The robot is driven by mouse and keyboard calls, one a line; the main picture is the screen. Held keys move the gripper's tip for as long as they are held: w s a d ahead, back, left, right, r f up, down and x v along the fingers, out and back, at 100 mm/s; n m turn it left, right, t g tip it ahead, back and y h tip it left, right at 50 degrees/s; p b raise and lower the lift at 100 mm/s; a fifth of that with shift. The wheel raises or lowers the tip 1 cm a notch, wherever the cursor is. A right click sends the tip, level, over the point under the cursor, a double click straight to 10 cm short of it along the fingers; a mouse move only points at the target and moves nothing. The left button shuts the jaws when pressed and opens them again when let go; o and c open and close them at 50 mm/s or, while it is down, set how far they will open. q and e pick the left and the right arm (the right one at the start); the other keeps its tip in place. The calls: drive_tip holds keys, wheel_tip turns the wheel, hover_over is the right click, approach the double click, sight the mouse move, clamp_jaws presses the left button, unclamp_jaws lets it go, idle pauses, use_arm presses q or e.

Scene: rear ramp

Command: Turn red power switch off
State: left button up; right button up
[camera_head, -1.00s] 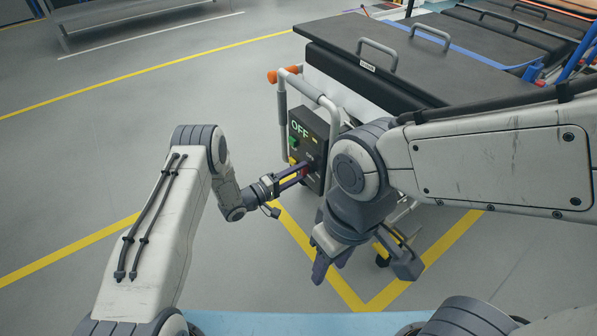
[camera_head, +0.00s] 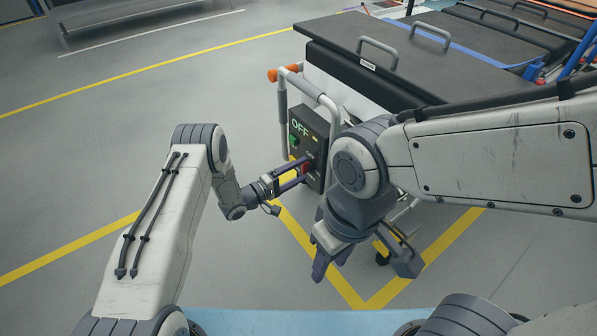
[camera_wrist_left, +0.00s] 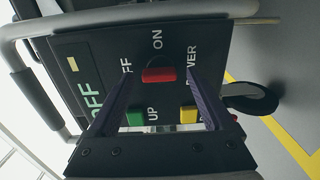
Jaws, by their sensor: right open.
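The red power switch (camera_head: 305,168) sits on a dark control box (camera_head: 322,128) on the cart's end. In the left wrist view the switch (camera_wrist_left: 158,75) lies between the OFF and ON labels. My left gripper (camera_head: 304,172) is open at the box face, its fingers on either side of the switch. In the left wrist view its fingertips (camera_wrist_left: 160,73) are apart with the switch between them; contact cannot be told. A green display (camera_head: 299,128) on the box reads OFF. My right gripper (camera_head: 325,268) is open and empty, pointing down in front of the cart.
A green button (camera_wrist_left: 134,118) and a yellow button (camera_wrist_left: 188,115) sit beside the switch. The cart's grey tube handle (camera_head: 283,112) with an orange end frames the box. The grey floor at the left is clear.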

use_arm(q)
drive_tip(key=p+v, duration=0.3)
drive_tip(key=v, duration=0.7)
drive_tip(key=shift+s+a, duration=0.15)
